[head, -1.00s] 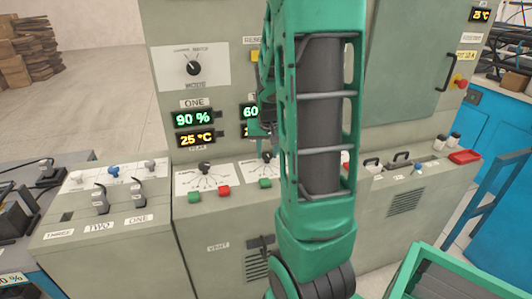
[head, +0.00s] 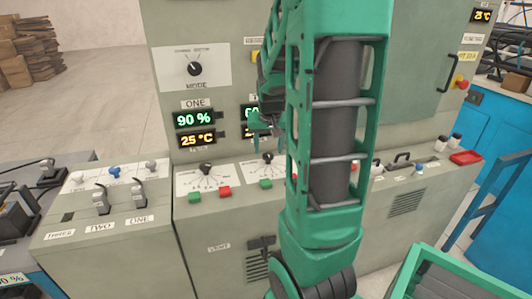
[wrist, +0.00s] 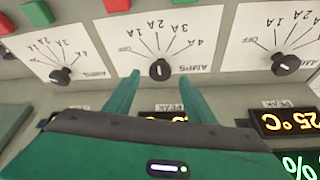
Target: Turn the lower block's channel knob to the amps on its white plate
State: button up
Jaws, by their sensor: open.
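The amps knobs sit on white plates on the grey panel. In the wrist view, upside down, the middle knob (wrist: 160,69) lies between the fingertips in the picture, on a plate (wrist: 197,57) marked from OFF to 4A. Its exact pointer setting is hard to read. My gripper (wrist: 160,76) is open and empty; whether it is around the knob or short of it is unclear. In the head view my gripper (head: 266,128) is above the second knob (head: 267,158), partly covering the displays. I cannot tell which block is the lower one.
Neighbouring knobs sit left (wrist: 60,76) and right (wrist: 283,64) in the wrist view. Red (head: 224,192) and green (head: 265,183) buttons lie below the plates. A bench with plugs (head: 101,200) stands left. My arm hides the panel's middle right.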

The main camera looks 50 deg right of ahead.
jog(key=v, duration=0.7)
jog(key=shift+a+r, duration=0.1)
dwell(0.4)
jog(key=s+a+f+n+g+y, duration=0.1)
jog(key=s+a+f, duration=0.1)
jog(key=s+a, duration=0.6)
jog(key=s+a+f+n+g+y, duration=0.1)
jog(key=s+a+n+g+y, duration=0.1)
jog(key=s+a, duration=0.7)
jog(key=shift+s+f, duration=0.4)
jog(key=shift+s, duration=0.15)
jog(key=shift+a, duration=0.1)
jog(key=shift+w+f, duration=0.25)
jog(key=shift+w, duration=0.35)
